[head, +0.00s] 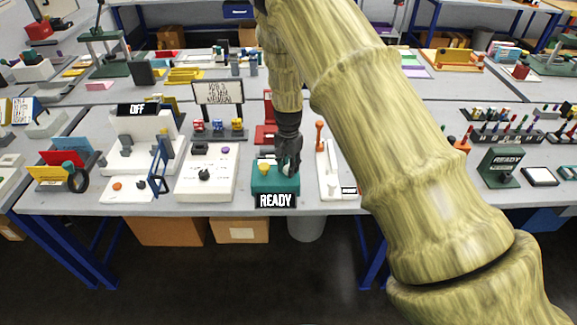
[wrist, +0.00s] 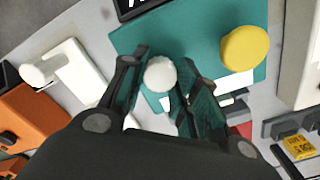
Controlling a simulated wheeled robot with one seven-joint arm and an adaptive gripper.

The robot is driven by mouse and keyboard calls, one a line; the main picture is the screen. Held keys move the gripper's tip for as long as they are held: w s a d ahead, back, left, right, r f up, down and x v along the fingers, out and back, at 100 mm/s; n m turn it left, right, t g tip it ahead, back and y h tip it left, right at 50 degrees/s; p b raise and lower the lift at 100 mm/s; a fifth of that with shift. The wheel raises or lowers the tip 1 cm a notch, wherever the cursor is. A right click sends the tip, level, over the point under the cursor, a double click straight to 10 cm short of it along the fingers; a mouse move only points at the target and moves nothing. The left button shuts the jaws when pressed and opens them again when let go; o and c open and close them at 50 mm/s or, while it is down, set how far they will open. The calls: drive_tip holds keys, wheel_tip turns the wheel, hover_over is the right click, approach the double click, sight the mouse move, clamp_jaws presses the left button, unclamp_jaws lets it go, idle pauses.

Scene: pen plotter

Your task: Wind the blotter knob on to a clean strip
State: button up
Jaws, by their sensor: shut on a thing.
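A teal box (head: 262,181) with a black READY sign (head: 275,200) stands at the table's front edge in the head view. A yellow knob (head: 264,168) is on its top left. My gripper (head: 289,170) reaches down to the right part of the box. In the wrist view the teal top (wrist: 215,25) carries the yellow knob (wrist: 244,47) and a round white knob (wrist: 160,75). My gripper (wrist: 161,78) has a finger on each side of the white knob and is shut on it. White patches (wrist: 235,98) on the teal top are partly hidden by the right finger.
A white unit with a black dial (head: 204,175) stands left of the teal box. A white tray (head: 327,187) stands close on its right, with an orange-handled tool (head: 319,135) by it. A red item (head: 266,132) is behind. Free room around the box is narrow.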

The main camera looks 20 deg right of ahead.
idle(0.4)
drive_tip(key=o, duration=1)
drive_tip(key=shift+o, duration=0.2)
drive_tip(key=shift+r, duration=0.15)
wheel_tip(320, 180, up, 12)
